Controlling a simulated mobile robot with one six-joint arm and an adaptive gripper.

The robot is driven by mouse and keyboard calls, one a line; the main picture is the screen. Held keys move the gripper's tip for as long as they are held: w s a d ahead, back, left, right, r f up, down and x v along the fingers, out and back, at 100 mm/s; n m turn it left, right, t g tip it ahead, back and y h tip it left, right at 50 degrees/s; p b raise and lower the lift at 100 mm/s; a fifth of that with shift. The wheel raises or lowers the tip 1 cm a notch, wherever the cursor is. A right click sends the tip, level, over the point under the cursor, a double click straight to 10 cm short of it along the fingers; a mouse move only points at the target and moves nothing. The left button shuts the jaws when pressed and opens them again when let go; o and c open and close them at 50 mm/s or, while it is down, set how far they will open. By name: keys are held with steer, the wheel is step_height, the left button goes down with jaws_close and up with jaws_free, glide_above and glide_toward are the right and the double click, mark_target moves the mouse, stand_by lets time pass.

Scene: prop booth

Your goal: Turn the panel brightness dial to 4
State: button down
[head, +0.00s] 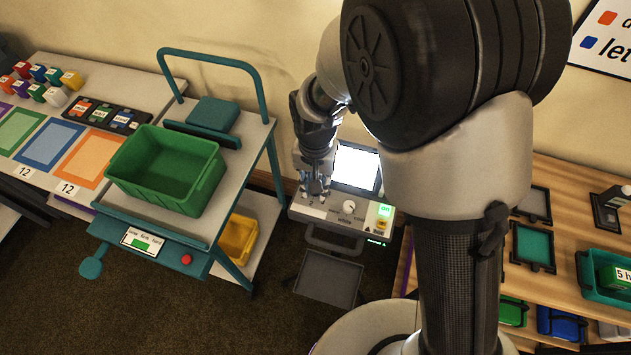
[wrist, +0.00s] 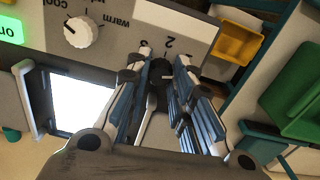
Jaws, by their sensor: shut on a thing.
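The light panel unit (head: 330,215) is a grey console with a bright white screen (head: 356,167) at its back. My gripper (head: 315,190) reaches down onto the left part of its front face. In the wrist view my gripper (wrist: 172,66) is shut on the brightness dial, beside printed scale digits, of which a 2 (wrist: 170,43) is readable. The fingers hide nearly all of the dial, so its pointer and setting cannot be read. A second, white dial (wrist: 82,32) marked cool and warm is apart from the fingers; it also shows in the head view (head: 349,207).
A lit green "on" switch (head: 384,210) is at the console's right. A teal cart (head: 215,215) with a green bin (head: 165,165) and a yellow bin (head: 238,238) stands close on the left. A wooden shelf (head: 560,180) is on the right. An empty grey tray (head: 328,278) sits in front.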

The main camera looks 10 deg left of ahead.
steer(key=shift+n, duration=1.2)
steer(key=c, duration=1.4)
jaws_free()
steer(key=shift+o, duration=0.2)
step_height(320, 180, up, 12)
